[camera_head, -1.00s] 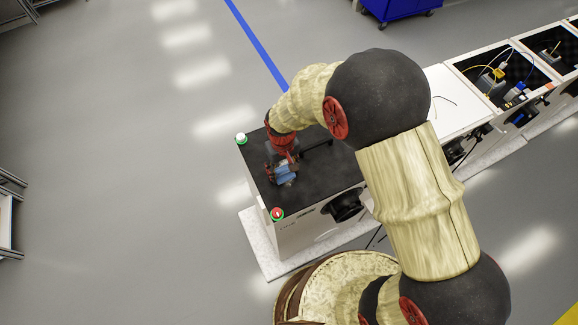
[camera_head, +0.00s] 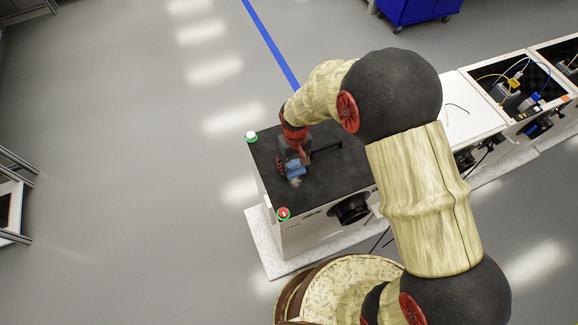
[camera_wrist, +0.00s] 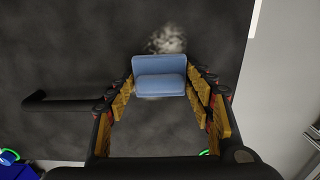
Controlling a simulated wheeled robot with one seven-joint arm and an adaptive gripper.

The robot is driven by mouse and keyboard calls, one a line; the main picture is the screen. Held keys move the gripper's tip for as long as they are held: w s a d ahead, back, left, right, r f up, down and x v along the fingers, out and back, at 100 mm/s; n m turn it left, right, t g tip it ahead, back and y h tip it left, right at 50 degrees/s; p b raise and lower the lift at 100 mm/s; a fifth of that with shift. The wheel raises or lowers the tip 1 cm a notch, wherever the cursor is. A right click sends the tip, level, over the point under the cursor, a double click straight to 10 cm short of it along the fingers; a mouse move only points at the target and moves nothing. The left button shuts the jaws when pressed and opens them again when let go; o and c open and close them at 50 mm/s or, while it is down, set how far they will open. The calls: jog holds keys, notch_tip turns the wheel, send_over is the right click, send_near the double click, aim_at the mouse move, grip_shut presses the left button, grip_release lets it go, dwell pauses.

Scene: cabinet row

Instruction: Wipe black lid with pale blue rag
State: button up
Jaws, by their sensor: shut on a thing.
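The black lid (camera_head: 324,178) is the flat dark top of the white cabinet in the head view. It fills most of the wrist view (camera_wrist: 55,60), with a black bar handle (camera_wrist: 60,103) on it. My gripper (camera_wrist: 160,90) is shut on the pale blue rag (camera_wrist: 158,75), which sits folded between its fingertips. In the head view the rag (camera_head: 295,168) is at or just above the lid, left of the handle; contact cannot be told. A pale grey smudge (camera_wrist: 166,39) shows on the lid just beyond the rag.
A green button (camera_head: 251,136) and a red button (camera_head: 283,213) stand at the lid's left corners. More cabinets, with open tops and cables (camera_head: 515,88), run to the upper right. A blue cart (camera_head: 415,10) stands at the back.

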jog(key=shift+w+d+f, duration=0.1)
jog(key=shift+w+d, duration=0.3)
jog(key=shift+d, duration=0.4)
jog(key=shift+w+d, duration=0.35)
jog(key=shift+d, duration=0.4)
jog(key=shift+w+d, duration=0.2)
jog(key=shift+d, duration=0.25)
jog(key=shift+c, duration=0.8)
jog(key=shift+o, duration=0.2)
jog(key=shift+w+d, duration=0.2)
jog(key=shift+d, duration=0.1)
jog(key=shift+o, duration=0.2)
